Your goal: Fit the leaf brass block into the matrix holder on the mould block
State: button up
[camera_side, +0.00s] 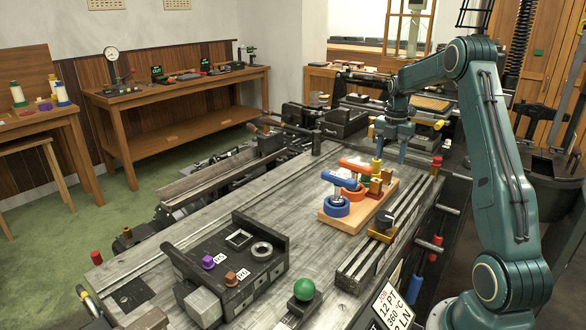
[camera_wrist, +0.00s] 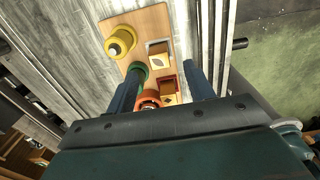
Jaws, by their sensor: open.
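Brass blocks (camera_side: 375,187) stand on a wooden board. The dark mould block (camera_side: 225,262) lies at the front left, with a pale square opening (camera_side: 240,238) and a metal ring (camera_side: 262,249) on top. I cannot tell which is the matrix holder.
The wooden board (camera_side: 333,222) also carries blue (camera_side: 336,206), orange and yellow (camera_wrist: 120,40) handled tools close to the blocks. Rails (camera_side: 360,262) run along its right. A green ball knob (camera_side: 304,289) stands at the front. Grey bed between board and mould block is clear.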

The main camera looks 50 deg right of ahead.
aim_at(387, 170)
jog(key=shift+a+f, duration=0.1)
jog(key=shift+f, duration=2.25)
jog(key=shift+c, duration=0.2)
grip_shut()
